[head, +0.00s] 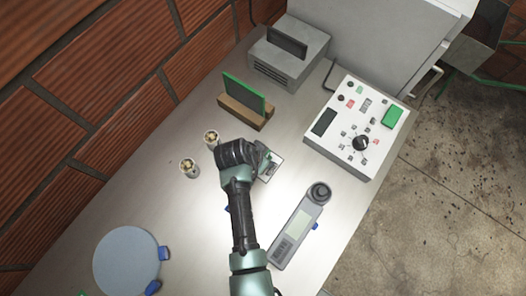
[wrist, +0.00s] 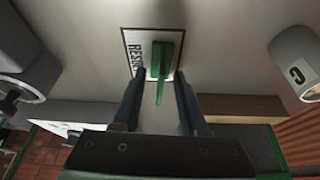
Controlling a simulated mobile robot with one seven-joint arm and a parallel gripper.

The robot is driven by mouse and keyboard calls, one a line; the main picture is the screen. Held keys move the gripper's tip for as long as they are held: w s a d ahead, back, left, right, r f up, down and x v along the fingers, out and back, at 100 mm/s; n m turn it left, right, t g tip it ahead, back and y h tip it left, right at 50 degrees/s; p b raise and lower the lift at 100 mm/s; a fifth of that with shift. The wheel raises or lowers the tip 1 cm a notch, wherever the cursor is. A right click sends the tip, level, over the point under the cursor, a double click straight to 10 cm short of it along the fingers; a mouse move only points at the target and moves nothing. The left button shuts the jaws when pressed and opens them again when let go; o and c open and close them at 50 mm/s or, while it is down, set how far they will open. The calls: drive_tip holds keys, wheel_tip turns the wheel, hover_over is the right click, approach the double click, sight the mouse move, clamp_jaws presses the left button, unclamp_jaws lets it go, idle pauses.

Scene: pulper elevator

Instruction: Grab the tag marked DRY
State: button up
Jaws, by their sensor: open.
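A small green piece (wrist: 162,60) stands over a white card (wrist: 133,45) with a black border, marked with letters that read about "RESE". No DRY marking is readable, so I cannot tell whether the green piece is that tag. My gripper (wrist: 160,80) is open, with its two dark fingers on either side of the green piece's lower part. I cannot tell whether they touch it. In the head view my gripper (head: 262,157) is over the bench, partly hiding the green piece (head: 266,155) and the card (head: 271,168).
Two small metal cylinders (head: 211,138) (head: 189,168) stand left of my gripper. A wooden block (head: 244,113) holding a dark green-edged board is behind it. A control box (head: 350,130) and handheld meter (head: 299,228) are to the right. A round grey disc (head: 126,260) lies front left.

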drive_tip(key=shift+w+f, duration=0.1)
drive_tip(key=shift+f, duration=0.05)
clamp_jaws()
idle(0.4)
